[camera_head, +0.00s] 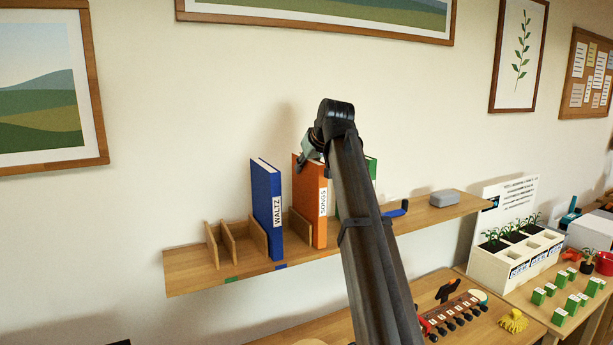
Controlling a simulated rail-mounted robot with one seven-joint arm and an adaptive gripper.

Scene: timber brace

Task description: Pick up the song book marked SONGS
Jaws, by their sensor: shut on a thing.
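The orange song book (308,205) marked SONGS stands upright on the wooden wall shelf (190,274), between a wooden divider and my arm. My gripper (308,157) is at the top of the orange book and shut on it. My dark arm crosses in front and hides part of the gripper and what lies behind. The blue book (266,208) marked WALTZ stands to the left of the orange one. A green book (372,168) shows only in part behind my arm.
Wooden dividers (228,243) stand at the shelf's left. A blue-handled object (397,210) and a grey box (444,198) lie on the shelf's right. Below are a table with a row of dark knobs (455,315) and a white planter (505,262).

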